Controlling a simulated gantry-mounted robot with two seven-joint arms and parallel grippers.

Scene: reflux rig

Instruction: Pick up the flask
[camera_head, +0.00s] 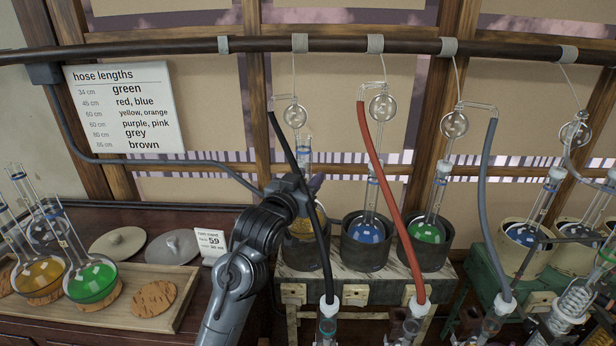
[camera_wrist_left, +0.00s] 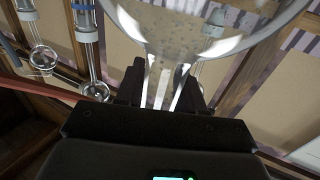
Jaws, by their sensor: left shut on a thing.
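Several round flasks stand in view. One flask with yellowish contents (camera_head: 300,226) sits in or just over the left dark heating mantle (camera_head: 304,254), partly hidden by my arm and a black hose. My left gripper (camera_head: 312,186) is at its neck. In the left wrist view, my left gripper (camera_wrist_left: 163,88) is shut on a clear glass neck that widens into a large bulb (camera_wrist_left: 190,32). A blue flask (camera_head: 367,231) and a green flask (camera_head: 427,231) sit in the mantles to the right. My right gripper is not in view.
A wooden tray (camera_head: 182,284) at left holds a yellow flask (camera_head: 40,270), a green flask (camera_head: 92,280) and a bare cork ring (camera_head: 153,298). Black, red (camera_head: 378,165) and grey (camera_head: 485,190) hoses hang close by. A hose-length sign (camera_head: 124,108) is on the wall.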

